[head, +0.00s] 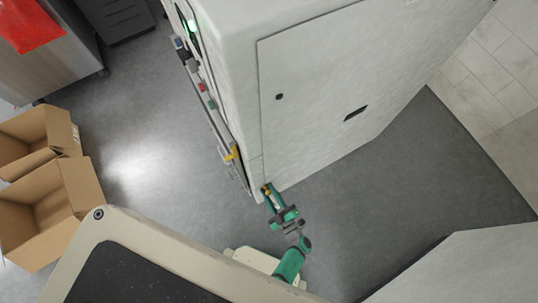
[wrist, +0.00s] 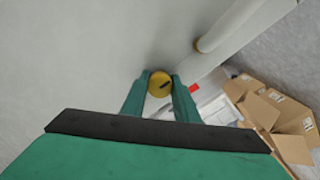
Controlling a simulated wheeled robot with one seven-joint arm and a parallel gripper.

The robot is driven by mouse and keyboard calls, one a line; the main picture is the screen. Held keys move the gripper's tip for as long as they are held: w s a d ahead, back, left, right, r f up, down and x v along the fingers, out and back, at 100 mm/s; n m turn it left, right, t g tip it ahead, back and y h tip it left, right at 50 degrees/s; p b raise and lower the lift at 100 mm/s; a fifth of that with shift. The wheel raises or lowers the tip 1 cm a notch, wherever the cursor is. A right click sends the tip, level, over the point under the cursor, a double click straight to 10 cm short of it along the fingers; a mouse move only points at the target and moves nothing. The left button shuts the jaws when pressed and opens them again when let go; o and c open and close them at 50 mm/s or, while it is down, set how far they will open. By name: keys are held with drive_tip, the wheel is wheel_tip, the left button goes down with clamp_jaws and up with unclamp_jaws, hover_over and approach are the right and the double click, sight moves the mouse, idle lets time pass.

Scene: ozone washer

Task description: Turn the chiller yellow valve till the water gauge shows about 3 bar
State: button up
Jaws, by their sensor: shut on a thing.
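The yellow valve (wrist: 161,82) is a round yellow knob with a dark slot-like mark, in the middle of the wrist view. It sits between the two green fingers of my gripper (wrist: 160,88), which are shut on it. In the head view my gripper (head: 269,192) is at the lower corner of the tall pale cabinet (head: 335,90), with a bit of yellow between its fingers. The water gauge cannot be made out in either view, so its reading cannot be told.
Open cardboard boxes (head: 62,205) stand on the floor at left. A pale pipe (wrist: 228,25) runs close to the valve. Grey floor is clear right of my arm.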

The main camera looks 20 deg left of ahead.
drive_tip(key=m, duration=0.3)
drive_tip(key=shift+m, duration=2.6)
drive_tip(key=shift+d, duration=0.1)
drive_tip(key=o, duration=1.1)
drive_tip(key=shift+c, duration=0.2)
drive_tip(key=v, duration=1)
drive_tip(key=shift+s+d, duration=0.25)
drive_tip(key=shift+s, duration=0.05)
